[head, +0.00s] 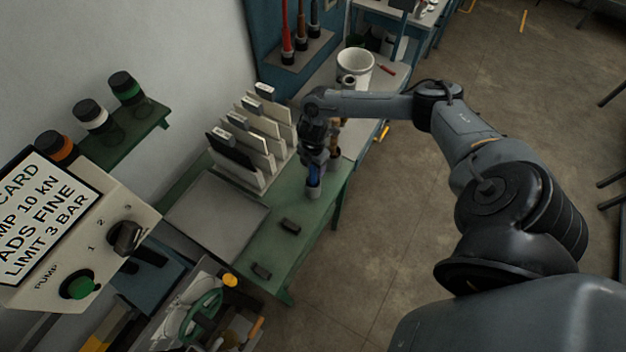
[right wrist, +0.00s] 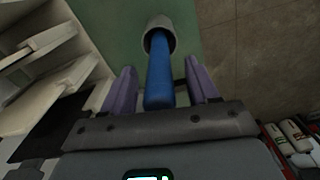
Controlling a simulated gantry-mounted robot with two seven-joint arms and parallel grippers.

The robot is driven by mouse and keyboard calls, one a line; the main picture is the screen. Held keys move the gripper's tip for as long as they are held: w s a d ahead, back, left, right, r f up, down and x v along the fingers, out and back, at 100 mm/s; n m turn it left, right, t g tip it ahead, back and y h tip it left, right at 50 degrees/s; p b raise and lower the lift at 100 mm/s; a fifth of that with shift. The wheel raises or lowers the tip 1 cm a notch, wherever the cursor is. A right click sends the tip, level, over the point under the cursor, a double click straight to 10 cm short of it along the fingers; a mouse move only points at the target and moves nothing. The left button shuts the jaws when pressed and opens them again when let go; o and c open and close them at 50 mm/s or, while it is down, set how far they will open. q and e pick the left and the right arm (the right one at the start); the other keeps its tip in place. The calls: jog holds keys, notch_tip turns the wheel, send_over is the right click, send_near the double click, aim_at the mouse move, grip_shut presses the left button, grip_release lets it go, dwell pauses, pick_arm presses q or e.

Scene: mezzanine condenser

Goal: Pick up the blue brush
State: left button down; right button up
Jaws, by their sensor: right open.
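The blue brush (head: 314,174) stands in a grey cup (head: 313,190) on the green table (head: 262,245). In the right wrist view, the blue brush (right wrist: 159,72) points toward me from the grey cup (right wrist: 159,24). My right gripper (head: 315,161) is at the brush. In the right wrist view, the two purple fingers of the right gripper (right wrist: 162,88) are spread on either side of the brush handle, with visible gaps. The brush's lower end is hidden in the cup. My left gripper is not in view.
A rack of upright panels (head: 262,140) stands close left of the right gripper. Another cup (head: 334,159) stands just behind the brush cup. A white bucket (head: 354,70) is farther back. Two small dark blocks (head: 290,226) lie on the table front. The floor to the right is clear.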

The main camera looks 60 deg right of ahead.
grip_shut()
dwell(0.3)
